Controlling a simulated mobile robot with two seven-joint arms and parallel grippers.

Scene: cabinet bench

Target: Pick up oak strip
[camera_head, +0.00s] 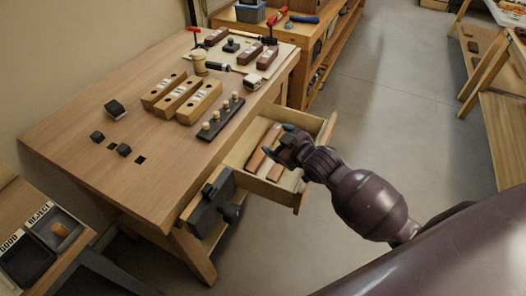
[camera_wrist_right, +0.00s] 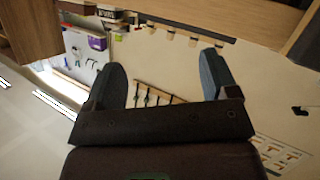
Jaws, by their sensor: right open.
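Wooden strips lie in the open drawer (camera_head: 235,160) of the bench. A brown strip (camera_head: 263,146) lies to the left of my right gripper, and another strip (camera_head: 276,171) shows just below it. I cannot tell by wood tone which one is oak. My right gripper (camera_head: 280,147) is over the drawer and hides part of its inside. In the right wrist view the fingers (camera_wrist_right: 162,78) are spread with nothing between them, and no strip shows there. My left gripper is not in view.
The bench top (camera_head: 75,157) holds wooden blocks with holes (camera_head: 180,97), a dark peg rack (camera_head: 220,118) and several small dark blocks. A dark vise (camera_head: 210,205) sits at the bench front. Trays marked GOOD and REJECT (camera_head: 48,240) stand at lower left.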

